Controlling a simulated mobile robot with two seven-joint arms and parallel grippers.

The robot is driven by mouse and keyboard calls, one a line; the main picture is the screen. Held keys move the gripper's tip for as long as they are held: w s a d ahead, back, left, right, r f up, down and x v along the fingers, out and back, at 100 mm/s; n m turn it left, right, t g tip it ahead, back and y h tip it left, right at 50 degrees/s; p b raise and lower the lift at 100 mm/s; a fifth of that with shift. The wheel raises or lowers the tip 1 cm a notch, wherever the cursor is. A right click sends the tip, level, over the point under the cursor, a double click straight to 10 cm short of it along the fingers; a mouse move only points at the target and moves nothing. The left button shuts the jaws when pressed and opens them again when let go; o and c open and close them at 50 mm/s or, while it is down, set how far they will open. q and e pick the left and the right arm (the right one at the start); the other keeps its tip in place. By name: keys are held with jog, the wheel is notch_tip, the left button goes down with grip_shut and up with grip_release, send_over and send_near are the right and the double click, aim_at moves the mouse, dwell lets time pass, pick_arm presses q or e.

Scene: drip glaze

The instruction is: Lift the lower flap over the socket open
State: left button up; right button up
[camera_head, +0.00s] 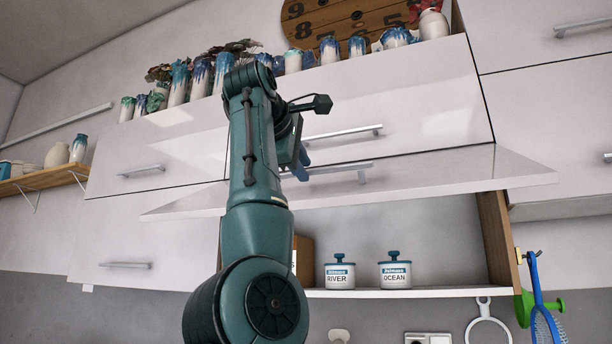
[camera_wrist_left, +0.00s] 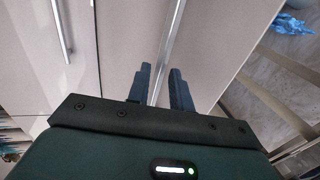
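The lower flap (camera_head: 430,175) over the wall socket (camera_head: 428,338) stands swung up and outward. An open compartment shows beneath it. Its long metal handle (camera_head: 340,168) runs along the flap's front, and the handle also shows in the left wrist view (camera_wrist_left: 174,35). My left gripper (camera_head: 300,160) is at the left part of this handle, partly hidden by my arm. In the left wrist view its two fingers (camera_wrist_left: 161,75) are apart, with the handle bar showing in the gap between them. Whether they touch the bar is unclear. My right gripper is not in view.
Two white jars with blue lids, RIVER (camera_head: 340,272) and OCEAN (camera_head: 395,270), stand on the compartment shelf (camera_head: 420,293). Several glazed vases line the cabinet top. A closed upper flap (camera_head: 420,110) is above. A blue brush (camera_head: 537,285) hangs at the right.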

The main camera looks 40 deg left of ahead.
pick_arm(q)
jog(key=b+v, duration=0.1)
jog(key=v, duration=0.9)
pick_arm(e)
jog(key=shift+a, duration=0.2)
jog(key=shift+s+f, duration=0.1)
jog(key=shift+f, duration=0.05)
